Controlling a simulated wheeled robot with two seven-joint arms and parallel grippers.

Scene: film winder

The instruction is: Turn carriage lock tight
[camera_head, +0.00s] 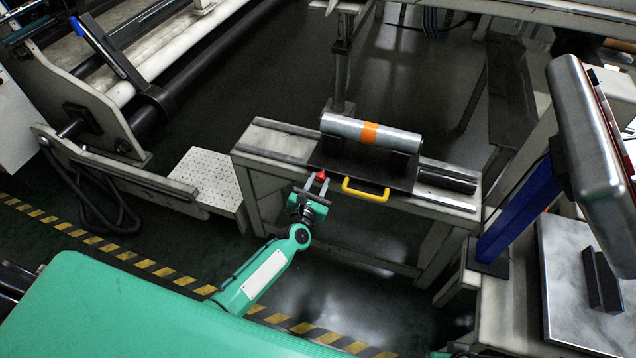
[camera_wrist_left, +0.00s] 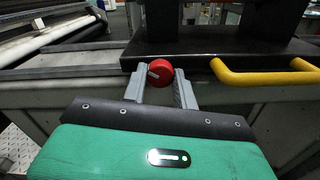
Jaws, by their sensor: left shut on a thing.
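The carriage lock is a small red knob (camera_head: 321,176) on the front side of the dark carriage (camera_head: 340,169). A yellow handle (camera_head: 365,190) sits on the carriage just right of the knob. My right gripper is not in view.
A metal roll (camera_head: 340,128) with an orange band lies above the carriage. The carriage sits on a grey bench frame (camera_head: 275,138). A blue post (camera_head: 515,215) with a grey box stands at the right. Large rollers (camera_head: 130,90) are at the upper left.

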